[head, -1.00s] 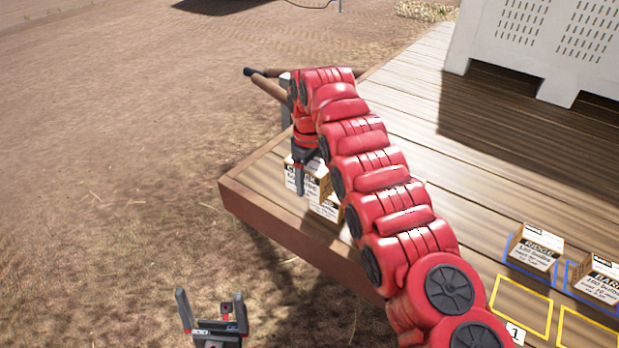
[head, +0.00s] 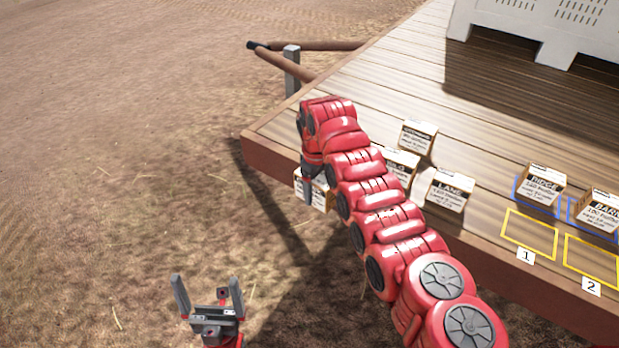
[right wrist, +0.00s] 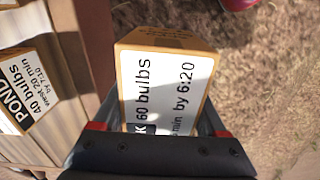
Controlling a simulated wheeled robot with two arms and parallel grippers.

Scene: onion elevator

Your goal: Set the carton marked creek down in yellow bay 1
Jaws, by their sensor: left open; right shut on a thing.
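My right gripper (head: 310,186) is shut on a white-labelled carton (head: 320,194), held out past the deck's front edge, over the dirt. In the right wrist view this carton (right wrist: 165,85) sits between the fingers; its label shows a name ending in K, "60 bulbs" and "by 6:20". The rest of the name is hidden. Yellow bay 1 (head: 530,233) is an empty outline on the deck at the right, beside its number tag 1 (head: 526,256). My left gripper (head: 211,308) is open and empty over the dirt, away from the deck.
Cartons stand on the wooden deck: LANE (head: 450,190), one partly behind my arm (head: 404,166) and one further back (head: 418,137). RIDGE (head: 541,186) and BARN (head: 598,209) stand at blue bays behind the yellow ones. Yellow bay 2 (head: 594,260) is empty. POND (right wrist: 27,92) shows in the wrist view.

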